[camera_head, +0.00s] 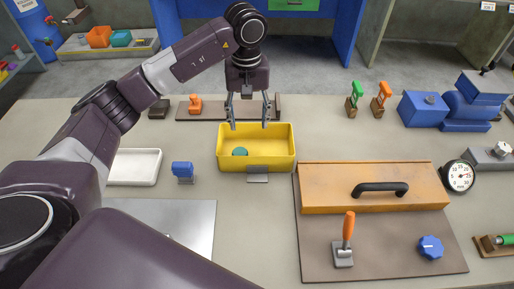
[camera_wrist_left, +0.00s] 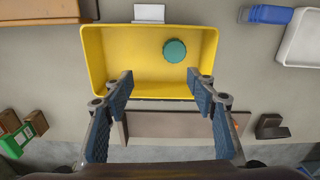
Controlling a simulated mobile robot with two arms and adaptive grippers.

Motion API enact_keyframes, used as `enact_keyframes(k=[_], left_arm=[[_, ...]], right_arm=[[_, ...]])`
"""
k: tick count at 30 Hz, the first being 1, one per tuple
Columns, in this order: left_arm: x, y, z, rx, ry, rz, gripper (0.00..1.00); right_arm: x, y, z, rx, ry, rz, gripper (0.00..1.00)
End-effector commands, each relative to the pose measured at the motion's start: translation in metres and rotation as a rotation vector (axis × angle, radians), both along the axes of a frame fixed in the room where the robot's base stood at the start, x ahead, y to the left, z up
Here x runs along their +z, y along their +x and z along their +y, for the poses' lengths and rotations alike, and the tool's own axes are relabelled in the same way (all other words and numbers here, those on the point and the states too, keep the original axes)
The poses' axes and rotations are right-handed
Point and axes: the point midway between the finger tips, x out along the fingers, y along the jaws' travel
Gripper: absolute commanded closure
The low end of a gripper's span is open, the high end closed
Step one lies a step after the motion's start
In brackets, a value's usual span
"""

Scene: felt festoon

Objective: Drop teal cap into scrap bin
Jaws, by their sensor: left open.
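The teal cap (camera_head: 240,152) lies on the floor of the yellow scrap bin (camera_head: 284,163), left of its middle. In the left wrist view the cap (camera_wrist_left: 175,51) shows as a round teal disc inside the yellow bin (camera_wrist_left: 97,62), apart from the fingers. My left gripper (camera_head: 249,124) is over the bin's far edge, pointing down, with its fingers spread and nothing between them. The open fingers also show in the left wrist view (camera_wrist_left: 160,84). My right gripper is not in view.
A white tray (camera_head: 136,167) and a blue block-like part (camera_head: 182,170) stand left of the bin. An orange panel with a black handle (camera_head: 380,189) is at the right. Behind the bin lies a brown strip (camera_head: 212,112).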

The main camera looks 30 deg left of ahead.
Motion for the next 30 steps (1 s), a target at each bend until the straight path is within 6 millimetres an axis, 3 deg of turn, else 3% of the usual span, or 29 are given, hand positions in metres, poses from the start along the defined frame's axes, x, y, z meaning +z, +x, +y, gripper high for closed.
enact_keyframes(k=[6, 11, 30], left_arm=[[0.045, 0.001, 0.000, 0.000, 0.000, -0.004, 0.48], [0.062, 0.000, 0.000, 0.000, 0.001, -0.002, 0.48], [0.067, 0.000, 0.000, 0.000, 0.001, 0.001, 0.48]], right_arm=[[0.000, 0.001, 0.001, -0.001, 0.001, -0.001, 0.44], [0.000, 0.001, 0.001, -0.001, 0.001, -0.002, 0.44], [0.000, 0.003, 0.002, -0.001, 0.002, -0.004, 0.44]])
